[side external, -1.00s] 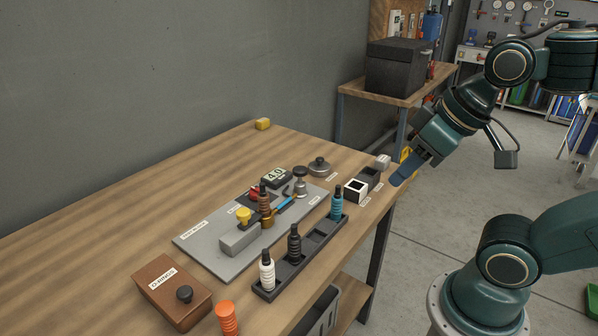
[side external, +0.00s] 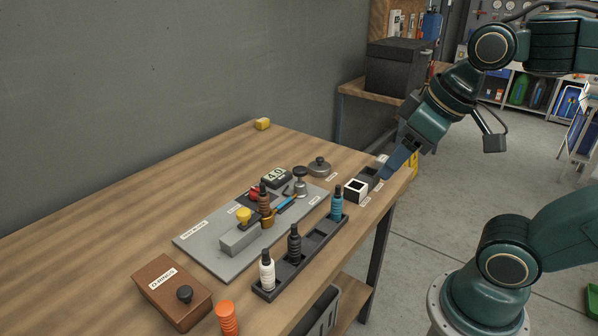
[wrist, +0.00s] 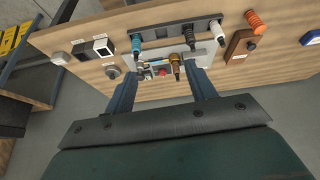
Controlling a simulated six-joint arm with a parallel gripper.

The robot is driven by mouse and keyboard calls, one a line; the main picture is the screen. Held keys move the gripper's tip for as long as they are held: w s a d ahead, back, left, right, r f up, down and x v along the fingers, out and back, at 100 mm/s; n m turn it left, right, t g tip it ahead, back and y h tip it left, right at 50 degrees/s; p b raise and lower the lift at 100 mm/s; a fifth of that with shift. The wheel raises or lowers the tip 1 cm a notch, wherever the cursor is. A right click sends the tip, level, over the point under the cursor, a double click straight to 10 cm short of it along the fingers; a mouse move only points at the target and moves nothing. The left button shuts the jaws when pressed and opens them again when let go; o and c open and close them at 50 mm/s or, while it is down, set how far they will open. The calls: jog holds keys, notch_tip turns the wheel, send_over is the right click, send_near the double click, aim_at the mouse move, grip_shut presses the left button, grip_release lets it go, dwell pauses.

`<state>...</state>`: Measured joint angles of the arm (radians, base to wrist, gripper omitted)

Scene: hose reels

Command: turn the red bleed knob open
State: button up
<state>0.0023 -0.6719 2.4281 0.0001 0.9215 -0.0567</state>
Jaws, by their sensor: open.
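The red bleed knob (side external: 254,191) sits on the grey plate (side external: 205,255) in the side external view, partly hidden behind a brown-and-black bottle-shaped fitting (side external: 265,207). In the wrist view the red knob (wrist: 162,72) is small and lies between my two fingers, farther off. My gripper (side external: 387,168) is over the right end of the table, beside the white-topped block, well apart from the knob. Its fingers (wrist: 160,75) are spread and empty in the wrist view. Which way the knob is turned is too small to tell.
A yellow knob (side external: 243,214) and a gauge box (side external: 277,177) share the plate. A dark rack (side external: 320,240) with several bottle-shaped fittings stands in front. A white-topped block (side external: 354,190) is near my gripper.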

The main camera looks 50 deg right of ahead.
jog(key=w+r+n+g, duration=0.1)
jog(key=w+r+n, duration=0.15)
jog(key=w, duration=0.55)
jog(key=n+g, duration=0.4)
jog(key=n, duration=0.4)
send_over(256, 189)
notch_tip(256, 189, down, 11)
jog(key=shift+a+f, duration=0.1)
jog(key=shift+f, duration=0.1)
jog(key=shift+f, duration=0.15)
notch_tip(256, 189, down, 14)
jog(key=shift+r, duration=0.2)
jog(key=c, duration=1)
